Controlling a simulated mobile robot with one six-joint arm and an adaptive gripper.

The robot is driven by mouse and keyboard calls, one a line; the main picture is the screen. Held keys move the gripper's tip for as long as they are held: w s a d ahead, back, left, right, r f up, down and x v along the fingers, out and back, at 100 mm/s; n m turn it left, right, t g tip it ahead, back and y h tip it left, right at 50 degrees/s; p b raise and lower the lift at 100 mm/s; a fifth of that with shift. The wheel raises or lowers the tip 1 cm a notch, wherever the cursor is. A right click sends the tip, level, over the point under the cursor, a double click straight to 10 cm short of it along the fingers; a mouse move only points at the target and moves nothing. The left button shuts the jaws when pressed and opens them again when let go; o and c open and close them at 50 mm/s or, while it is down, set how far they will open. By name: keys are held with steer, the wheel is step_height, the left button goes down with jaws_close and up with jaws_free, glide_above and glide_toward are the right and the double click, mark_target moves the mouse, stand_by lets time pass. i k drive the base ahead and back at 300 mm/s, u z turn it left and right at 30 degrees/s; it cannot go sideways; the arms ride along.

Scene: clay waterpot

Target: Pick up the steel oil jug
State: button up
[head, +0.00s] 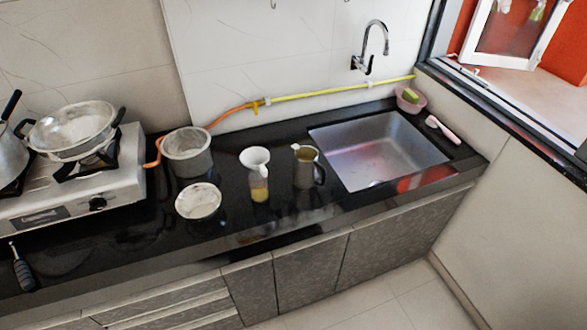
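The steel oil jug (304,170) stands upright on the black counter, just left of the sink. It is a small metal jug with a spout at its upper left and a dark handle on its right side. Its open top shows a yellowish-brown inside. My gripper does not show in the head view.
A stove (75,190) with pans is at the left. The sink (378,152) is right of the jug, under a tap (374,45). The counter in front of the jug is clear.

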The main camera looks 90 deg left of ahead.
mark_target(306, 165)
steer(key=u, duration=0.05)
steer(key=k, duration=1.9)
steer(key=u, duration=1.9)
steer(key=i, duration=0.7)
steer(key=z, duration=0.25)
